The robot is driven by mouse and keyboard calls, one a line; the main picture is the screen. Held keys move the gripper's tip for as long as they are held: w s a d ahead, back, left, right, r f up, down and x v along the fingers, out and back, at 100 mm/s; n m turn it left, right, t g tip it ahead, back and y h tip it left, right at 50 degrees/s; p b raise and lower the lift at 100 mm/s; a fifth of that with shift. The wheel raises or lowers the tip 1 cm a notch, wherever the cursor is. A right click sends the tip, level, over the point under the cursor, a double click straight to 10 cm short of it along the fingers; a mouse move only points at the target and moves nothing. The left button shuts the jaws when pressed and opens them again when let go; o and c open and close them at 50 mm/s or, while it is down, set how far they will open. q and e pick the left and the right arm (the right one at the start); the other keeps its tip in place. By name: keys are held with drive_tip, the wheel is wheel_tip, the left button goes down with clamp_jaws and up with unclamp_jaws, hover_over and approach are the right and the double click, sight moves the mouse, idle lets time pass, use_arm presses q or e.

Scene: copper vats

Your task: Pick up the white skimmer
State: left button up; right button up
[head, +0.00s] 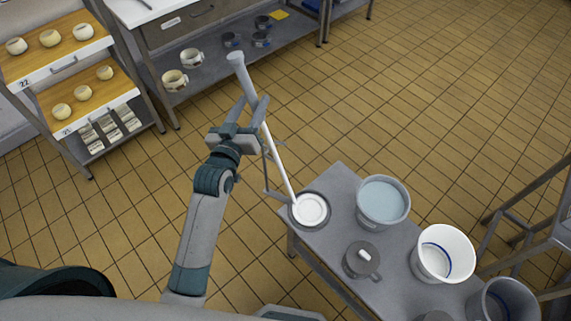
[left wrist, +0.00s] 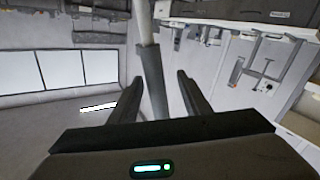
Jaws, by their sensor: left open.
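The white skimmer (head: 278,158) stands tilted in the head view, with a long white shaft, a grey handle at the top and a white round head (head: 310,209). Its head rests in a dark grey round dish (head: 326,222) on the corner of the grey table. My left gripper (head: 251,101) is open at the grey handle, with one finger on either side of it. In the left wrist view the handle (left wrist: 152,75) stands between the two open fingers; I cannot tell whether either touches it. My right gripper is in neither view.
A thin grey bracket (head: 268,172) rises beside the shaft. Shelves with cheeses stand at upper left. The tiled floor is clear.

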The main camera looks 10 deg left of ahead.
use_arm(q)
drive_tip(key=w+p, duration=0.1)
drive_tip(key=w, duration=0.1)
drive_tip(key=w+d+p, duration=0.1)
drive_tip(key=w, duration=0.1)
drive_tip(key=shift+w+f, duration=0.15)
drive_tip(key=shift+w, duration=0.2)
drive_tip(key=shift+c, duration=0.3)
clamp_jaws()
